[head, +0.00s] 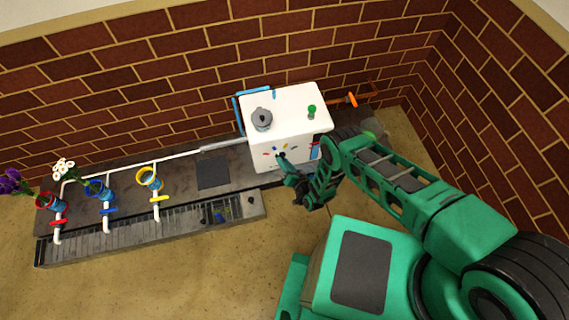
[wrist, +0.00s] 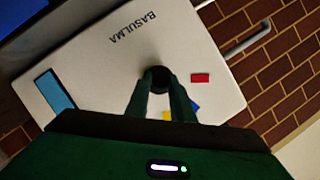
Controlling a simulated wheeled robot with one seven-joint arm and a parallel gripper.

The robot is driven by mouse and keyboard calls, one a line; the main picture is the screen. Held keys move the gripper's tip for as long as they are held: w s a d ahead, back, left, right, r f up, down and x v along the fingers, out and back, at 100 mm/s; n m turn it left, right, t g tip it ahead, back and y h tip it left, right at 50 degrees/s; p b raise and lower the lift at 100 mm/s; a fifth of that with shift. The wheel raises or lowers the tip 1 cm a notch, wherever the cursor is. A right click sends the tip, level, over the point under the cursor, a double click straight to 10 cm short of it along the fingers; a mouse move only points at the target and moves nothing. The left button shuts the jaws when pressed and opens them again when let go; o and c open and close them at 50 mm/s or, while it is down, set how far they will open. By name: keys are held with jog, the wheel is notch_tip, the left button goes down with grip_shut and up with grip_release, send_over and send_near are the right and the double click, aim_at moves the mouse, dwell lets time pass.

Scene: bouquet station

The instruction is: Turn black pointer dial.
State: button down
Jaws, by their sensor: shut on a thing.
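The black pointer dial (wrist: 158,75) is on the front face of the white box (head: 290,110). In the wrist view my gripper (wrist: 160,88) has a finger on each side of the dial and is shut on it. The dial's pointer cannot be made out. Colour marks sit around the dial, with a red one (wrist: 201,78) to its right and a yellow one and a blue one partly hidden by the fingers. In the head view my gripper (head: 284,161) reaches the front of the box, and its fingers cover most of the dial.
A grey knob (head: 262,119) and a green knob (head: 312,111) stand on top of the box. An orange-handled valve (head: 351,100) is right of it. Red (head: 50,202), blue (head: 98,189) and yellow (head: 150,178) cups with taps stand along the bench at left, some with flowers.

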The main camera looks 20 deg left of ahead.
jog(key=shift+w+d, duration=0.1)
jog(key=shift+d, duration=0.05)
jog(key=c, duration=1.5)
grip_release()
jog(key=shift+c, duration=0.2)
jog(key=v, duration=1)
jog(key=shift+s+d, duration=0.2)
jog(key=shift+s, duration=0.05)
